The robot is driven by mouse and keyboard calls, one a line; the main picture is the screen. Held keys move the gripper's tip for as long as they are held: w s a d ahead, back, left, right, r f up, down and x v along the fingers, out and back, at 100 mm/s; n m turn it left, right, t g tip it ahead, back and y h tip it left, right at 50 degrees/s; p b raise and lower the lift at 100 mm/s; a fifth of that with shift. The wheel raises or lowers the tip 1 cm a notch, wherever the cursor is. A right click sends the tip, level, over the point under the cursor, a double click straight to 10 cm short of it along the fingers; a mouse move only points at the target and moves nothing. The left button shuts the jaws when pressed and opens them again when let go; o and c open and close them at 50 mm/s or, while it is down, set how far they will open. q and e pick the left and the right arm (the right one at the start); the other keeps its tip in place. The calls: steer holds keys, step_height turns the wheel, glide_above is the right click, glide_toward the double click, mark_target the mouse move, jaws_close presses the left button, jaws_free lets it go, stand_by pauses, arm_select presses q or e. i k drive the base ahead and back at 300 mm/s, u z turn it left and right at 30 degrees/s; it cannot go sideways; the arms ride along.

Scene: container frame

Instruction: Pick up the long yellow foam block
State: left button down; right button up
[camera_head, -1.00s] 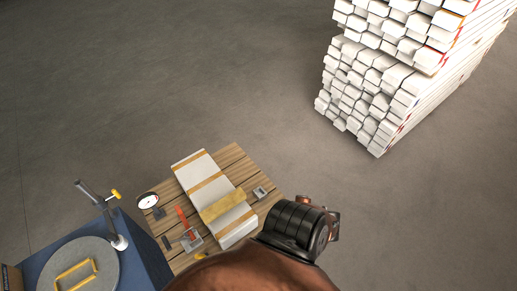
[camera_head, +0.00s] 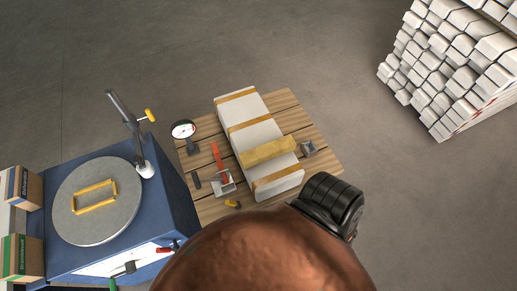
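The long yellow foam block (camera_head: 268,151) lies across a white block with tan bands (camera_head: 236,110), resting on its top. The white block lies on a wooden-plank table (camera_head: 309,135) in the middle of the head view. Neither of my grippers shows. A copper and black arm part of mine covers the bottom middle and hides the front edge of the table.
A small metal block (camera_head: 309,149), a dial gauge (camera_head: 184,131) and a red-handled tool (camera_head: 217,155) share the table. At left, a blue bench (camera_head: 170,195) carries a grey disc (camera_head: 70,222) and a stand (camera_head: 127,122). White stacked bars (camera_head: 440,85) stand at upper right. Floor between is clear.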

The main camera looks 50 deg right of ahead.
mark_target(270, 150)
steer(key=i, duration=0.35)
steer(key=z, duration=2.15)
